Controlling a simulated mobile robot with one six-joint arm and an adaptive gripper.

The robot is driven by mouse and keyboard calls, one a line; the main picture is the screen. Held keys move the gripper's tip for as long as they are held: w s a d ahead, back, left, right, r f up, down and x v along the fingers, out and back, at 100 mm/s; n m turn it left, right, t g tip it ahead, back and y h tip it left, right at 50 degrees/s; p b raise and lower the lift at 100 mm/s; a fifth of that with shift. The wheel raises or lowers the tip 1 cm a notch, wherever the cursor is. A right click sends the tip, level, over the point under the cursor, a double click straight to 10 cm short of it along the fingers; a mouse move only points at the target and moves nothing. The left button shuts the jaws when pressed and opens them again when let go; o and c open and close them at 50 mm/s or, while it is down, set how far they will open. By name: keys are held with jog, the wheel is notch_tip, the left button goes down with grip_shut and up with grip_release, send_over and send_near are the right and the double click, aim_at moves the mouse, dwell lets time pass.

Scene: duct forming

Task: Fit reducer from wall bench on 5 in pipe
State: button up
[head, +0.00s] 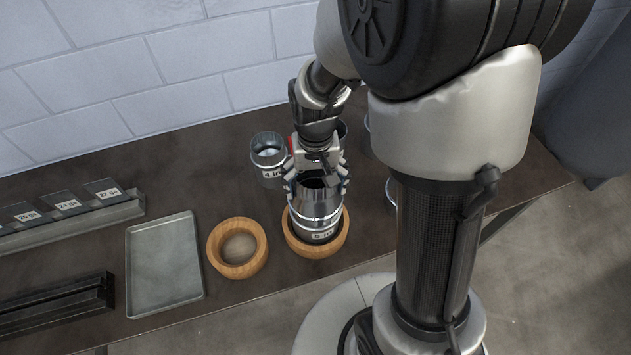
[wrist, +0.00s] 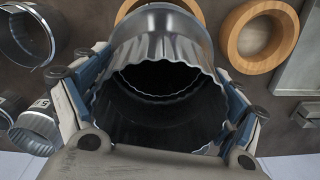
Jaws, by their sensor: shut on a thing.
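My gripper (head: 318,180) is shut on the shiny metal reducer (head: 314,203), with one finger on each side. The reducer is upright, directly over the 5 in pipe (head: 323,236), whose label shows below it. The pipe stands in a wooden ring (head: 342,236) on the bench. In the wrist view the reducer's crimped open end (wrist: 152,48) lies between the fingers. The reducer and pipe look in line, but I cannot tell how far one overlaps the other, as the joint is hard to make out.
A 4 in pipe (head: 268,160) stands just behind left. An empty wooden ring (head: 238,248) and a grey metal tray (head: 164,263) lie to the left on the dark bench (head: 190,160). A rack with gauge-labelled sheets (head: 70,212) is at far left. The wall is behind.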

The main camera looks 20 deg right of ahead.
jog(key=shift+f, duration=0.3)
jog(key=o, duration=1)
jog(key=shift+o, duration=0.2)
notch_tip(320, 180, up, 12)
jog(key=s+r+n+t+b, duration=0.1)
jog(key=s+t+b, duration=0.3)
jog(key=s, duration=1.1)
jog(key=shift+n+t+b, duration=0.3)
jog(key=shift+n+b, duration=0.5)
jog(key=shift+b, duration=0.45)
